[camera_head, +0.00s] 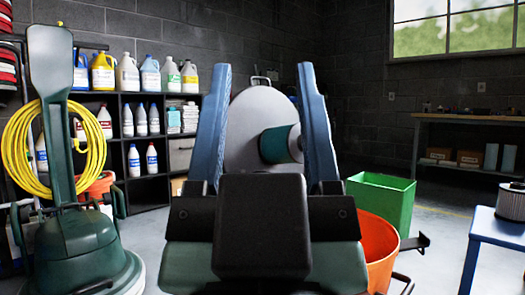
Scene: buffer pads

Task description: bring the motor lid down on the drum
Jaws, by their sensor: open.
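The motor lid (247,135) is a pale grey disc standing raised and nearly upright, with a teal and white cylinder (281,144) on its facing side. A small handle (261,80) shows at its top edge. An orange tub (377,250), which looks like the drum, stands low to the right, mostly hidden behind my gripper. Where the lid meets it is hidden. My gripper (264,69) is open, its two blue fingers pointing up on either side of the lid in the picture. No contact with the lid can be made out.
A green bin (383,208) stands behind the orange tub. A green floor machine (75,220) with a coiled yellow hose is at left. Shelves (150,150) of bottles line the back wall. A blue table (497,226) with a filter is at right. Floor shows between tub and table.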

